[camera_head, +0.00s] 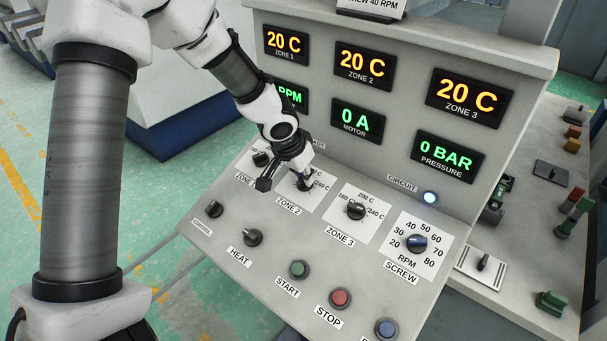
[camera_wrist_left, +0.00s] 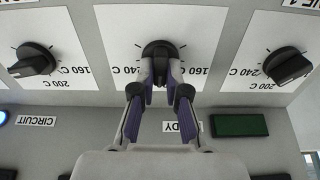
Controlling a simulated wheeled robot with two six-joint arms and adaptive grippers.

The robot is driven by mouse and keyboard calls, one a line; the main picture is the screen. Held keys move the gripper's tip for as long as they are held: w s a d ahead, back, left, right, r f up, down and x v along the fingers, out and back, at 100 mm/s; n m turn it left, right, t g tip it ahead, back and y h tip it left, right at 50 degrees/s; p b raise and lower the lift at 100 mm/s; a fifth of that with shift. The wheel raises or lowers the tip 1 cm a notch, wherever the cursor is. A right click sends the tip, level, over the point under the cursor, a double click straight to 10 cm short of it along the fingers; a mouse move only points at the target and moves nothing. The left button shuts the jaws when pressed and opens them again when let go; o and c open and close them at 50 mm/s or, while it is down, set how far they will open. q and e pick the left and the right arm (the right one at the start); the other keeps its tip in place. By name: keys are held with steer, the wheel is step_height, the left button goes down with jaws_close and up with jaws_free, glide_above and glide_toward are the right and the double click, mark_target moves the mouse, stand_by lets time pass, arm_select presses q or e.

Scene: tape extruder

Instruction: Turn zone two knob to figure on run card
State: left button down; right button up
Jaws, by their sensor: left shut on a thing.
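The zone two knob (camera_wrist_left: 160,49) is black and sits on a white dial card (camera_wrist_left: 115,30) marked 160 C and 240 C, upside down in the left wrist view. My left gripper (camera_wrist_left: 160,78) is shut on this knob, one finger on each side. In the head view my left gripper (camera_head: 298,178) reaches down onto the zone 2 dial and mostly hides the knob. I cannot tell the knob's exact pointer setting. The run card (camera_head: 372,6) is cut off at the top; only "40 RPM" reads clearly. My right gripper is not in view.
The zone 3 knob (camera_head: 356,211) and zone 1 knob (camera_head: 262,158) flank the held one. The screw knob (camera_head: 417,243), heat switch (camera_head: 252,237), start button (camera_head: 299,269) and stop button (camera_head: 340,298) are nearby. The zone 2 display (camera_head: 365,66) reads 20 C.

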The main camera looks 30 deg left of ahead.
arm_select(q)
steer(key=m+p, duration=0.1)
steer(key=m, duration=0.4)
steer(key=shift+d, duration=0.15)
steer(key=shift+s+f+m+p, duration=0.15)
steer(key=shift+m+p, duration=0.4)
steer(key=shift+m, duration=0.75)
steer(key=c, duration=1.2)
jaws_free()
steer(key=shift+d, duration=0.1)
steer(key=shift+w, duration=0.2)
steer(key=v, duration=1.1)
steer(key=shift+r, duration=0.45)
